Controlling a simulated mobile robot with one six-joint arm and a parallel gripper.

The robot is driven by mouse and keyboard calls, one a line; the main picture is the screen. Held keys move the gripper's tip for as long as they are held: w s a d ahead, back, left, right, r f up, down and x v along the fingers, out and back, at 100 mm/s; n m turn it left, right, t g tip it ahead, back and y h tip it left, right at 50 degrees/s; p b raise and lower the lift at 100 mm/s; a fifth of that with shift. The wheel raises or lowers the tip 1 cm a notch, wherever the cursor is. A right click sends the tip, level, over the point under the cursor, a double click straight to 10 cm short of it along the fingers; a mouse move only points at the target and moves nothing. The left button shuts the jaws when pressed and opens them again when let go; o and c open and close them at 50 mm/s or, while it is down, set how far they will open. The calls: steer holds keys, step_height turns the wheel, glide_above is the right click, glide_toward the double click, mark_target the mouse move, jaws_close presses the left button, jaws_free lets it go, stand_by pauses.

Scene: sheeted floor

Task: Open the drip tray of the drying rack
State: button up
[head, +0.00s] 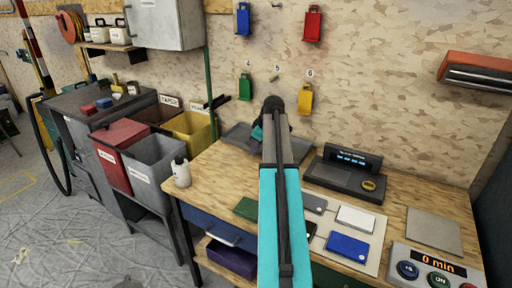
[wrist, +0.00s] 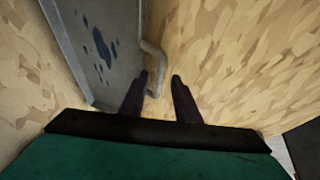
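A shallow grey tray (head: 237,137) lies on the workbench against the back wall, partly hidden behind my arm; it looks like the drip tray. In the wrist view a grey metal surface (wrist: 75,35) with dark blue stains carries a bent grey bar handle (wrist: 159,62), and it seems to be the same tray. My gripper (wrist: 159,76) is open, with the handle's bar between its two dark fingertips. I cannot tell whether either finger touches it. No drying rack shows clearly.
Grey, red and yellow bins stand at the left. Coloured tags hang on the wall behind my arm.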

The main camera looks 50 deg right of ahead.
jaws_close()
steer(key=shift+a, duration=0.1)
stand_by(0.3)
